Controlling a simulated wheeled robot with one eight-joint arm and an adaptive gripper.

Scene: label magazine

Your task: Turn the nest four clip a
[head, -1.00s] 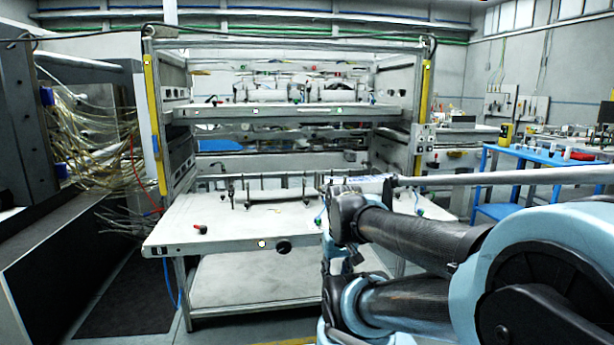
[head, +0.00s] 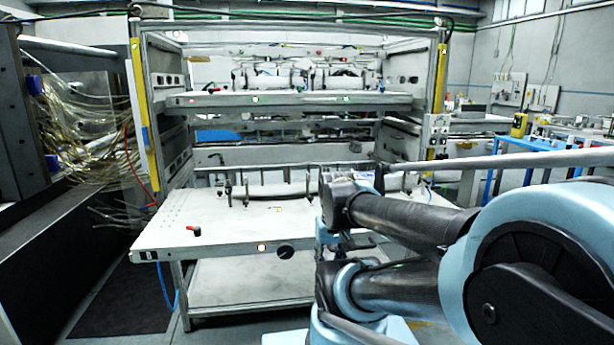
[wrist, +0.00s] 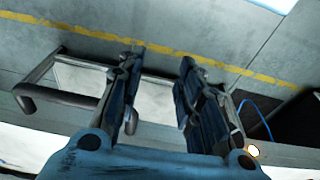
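In the wrist view my gripper (wrist: 160,68) is open, its two dark fingers apart with nothing between them. Below the fingers are floor, a metal handle bar and a pale edge. In the head view my arm covers the right part of the lower white table (head: 185,228). Several upright clip-like fixtures (head: 245,190) stand along the back of this table. A red-tipped part (head: 193,231) lies near its front left. I cannot tell which of these is nest four clip a. My gripper's fingers are hidden in the head view.
A metal frame with yellow side strips (head: 137,90) surrounds the tables. An upper shelf (head: 200,100) carries more fixtures. A black knob (head: 285,252) sits on the lower table's front edge. Hanging cables (head: 80,115) are at left; a blue trolley (head: 530,160) is at right.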

